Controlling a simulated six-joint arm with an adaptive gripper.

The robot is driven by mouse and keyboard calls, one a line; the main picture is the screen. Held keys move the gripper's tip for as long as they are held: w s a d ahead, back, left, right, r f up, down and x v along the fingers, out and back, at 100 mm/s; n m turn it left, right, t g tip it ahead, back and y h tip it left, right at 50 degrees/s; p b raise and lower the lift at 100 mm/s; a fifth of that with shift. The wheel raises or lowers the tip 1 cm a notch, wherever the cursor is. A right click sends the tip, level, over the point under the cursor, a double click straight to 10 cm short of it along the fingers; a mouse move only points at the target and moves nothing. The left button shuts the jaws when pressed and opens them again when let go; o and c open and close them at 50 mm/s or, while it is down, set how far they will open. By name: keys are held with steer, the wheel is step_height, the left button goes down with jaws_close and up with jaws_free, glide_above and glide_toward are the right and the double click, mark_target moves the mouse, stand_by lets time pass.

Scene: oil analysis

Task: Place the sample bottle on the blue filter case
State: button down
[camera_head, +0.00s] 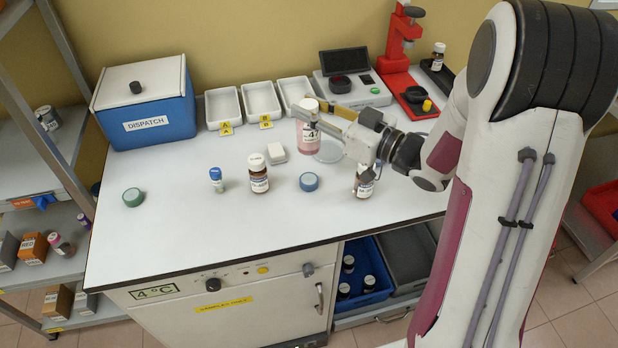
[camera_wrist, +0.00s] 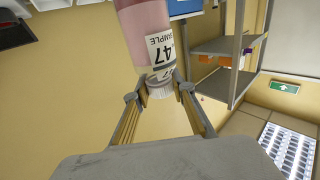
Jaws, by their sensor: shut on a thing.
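The sample bottle (camera_head: 308,138) has pink contents, a white label with 47 and a white cap. My gripper (camera_head: 322,107) is shut on it at the cap, and the bottle looks upright. In the wrist view the bottle (camera_wrist: 147,35) extends away from between the fingers of my gripper (camera_wrist: 160,92). The blue filter case (camera_head: 309,182) is a small round case on the white worktop, lower in the head view than the bottle and apart from it. The bottle seems to be above the worktop, but its exact height cannot be told.
A clear dish (camera_head: 330,152) lies right beside the bottle in the picture. A brown bottle (camera_head: 258,174), a blue-capped vial (camera_head: 216,180) and a white block (camera_head: 277,153) stand left of the blue case. Another brown bottle (camera_head: 364,184) stands right. A green case (camera_head: 132,197) lies far left.

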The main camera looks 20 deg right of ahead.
mark_target(319, 149)
steer(key=shift+f, duration=2.9)
steer(key=shift+f, duration=0.1)
steer(key=shift+f, duration=1.95)
steer(key=shift+f, duration=0.2)
steer(key=c, duration=1.7)
jaws_free()
steer(key=shift+r, duration=0.15)
